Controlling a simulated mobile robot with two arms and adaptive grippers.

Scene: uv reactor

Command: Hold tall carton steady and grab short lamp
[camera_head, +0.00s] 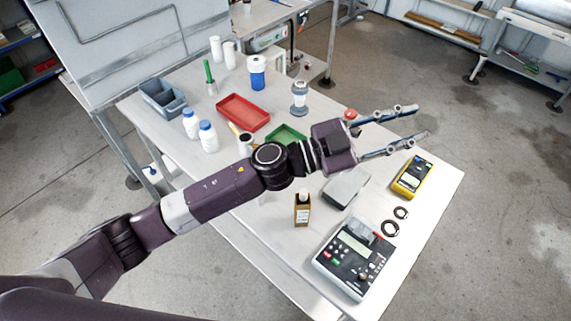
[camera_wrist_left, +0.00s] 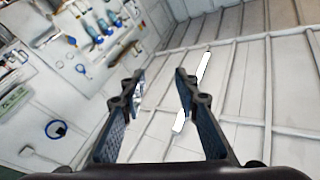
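My left gripper (camera_head: 416,122) reaches in from the left over the right part of the table. Its two fingers are spread apart with nothing between them. They also show open and empty in the left wrist view (camera_wrist_left: 159,78). A small upright brown container (camera_head: 302,212) with a pale label and white top stands on the table below my left arm; I cannot tell if it is the tall carton. I cannot pick out the short lamp for certain. My left arm hides part of the table. My right gripper is out of view.
The white table (camera_head: 275,258) also holds a grey device (camera_head: 355,258), black rings (camera_head: 390,228), a yellow meter (camera_head: 412,177), a grey box (camera_head: 346,187), a red tray (camera_head: 243,113), a green tray (camera_head: 287,134), white bottles (camera_head: 208,137) and a blue-grey bin (camera_head: 162,98).

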